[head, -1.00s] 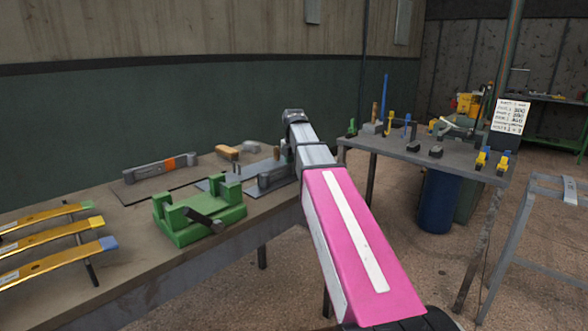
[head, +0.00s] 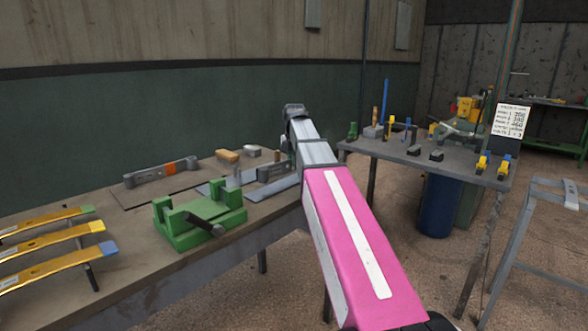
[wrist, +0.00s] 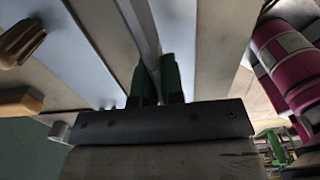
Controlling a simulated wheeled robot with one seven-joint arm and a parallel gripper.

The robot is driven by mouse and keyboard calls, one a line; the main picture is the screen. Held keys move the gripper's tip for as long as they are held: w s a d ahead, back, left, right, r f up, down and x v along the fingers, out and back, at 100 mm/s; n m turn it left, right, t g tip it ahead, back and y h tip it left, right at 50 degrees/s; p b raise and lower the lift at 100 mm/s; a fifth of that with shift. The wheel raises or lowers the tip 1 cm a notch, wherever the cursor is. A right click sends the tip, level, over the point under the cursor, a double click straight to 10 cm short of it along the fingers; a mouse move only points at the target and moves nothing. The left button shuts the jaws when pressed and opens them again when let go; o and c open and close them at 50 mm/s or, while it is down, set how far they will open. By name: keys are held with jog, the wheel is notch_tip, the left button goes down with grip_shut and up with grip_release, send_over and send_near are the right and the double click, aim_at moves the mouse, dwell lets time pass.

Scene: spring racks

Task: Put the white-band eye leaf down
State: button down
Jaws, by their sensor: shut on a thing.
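My gripper (wrist: 157,72) is shut on the leaf (wrist: 143,28), a thin grey bar seen edge-on between the green fingertips in the wrist view. In the head view the grey leaf (head: 275,172) shows at the right part of the bench, left of my arm, over or on a grey plate (head: 279,187). Whether it touches that plate I cannot tell. Its white band is not clear, and my arm hides its right end and most of my gripper.
A leaf with an orange band (head: 160,172) lies on a dark mat (head: 130,197) to the left. A green fixture (head: 200,221) stands in front. Several gold leaves (head: 55,240) rest at the far left. A wooden-handled tool (head: 228,156) lies behind. A second table (head: 440,163) stands right.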

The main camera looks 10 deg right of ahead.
notch_tip(320, 180, up, 6)
jog(key=shift+s+d+f, duration=0.1)
jog(key=shift+r, duration=0.5)
jog(key=a, duration=2.5)
jog(key=s+a+r, duration=0.1)
jog(key=s+a, duration=0.3)
jog(key=a, duration=0.8)
jog(key=s+a, duration=0.4)
jog(key=a, duration=0.8)
send_over(178, 184)
jog(key=shift+n, duration=0.4)
notch_tip(178, 184, down, 7)
jog(key=shift+r, duration=0.15)
jog(key=shift+w+f, duration=0.1)
jog(key=shift+f, duration=1.95)
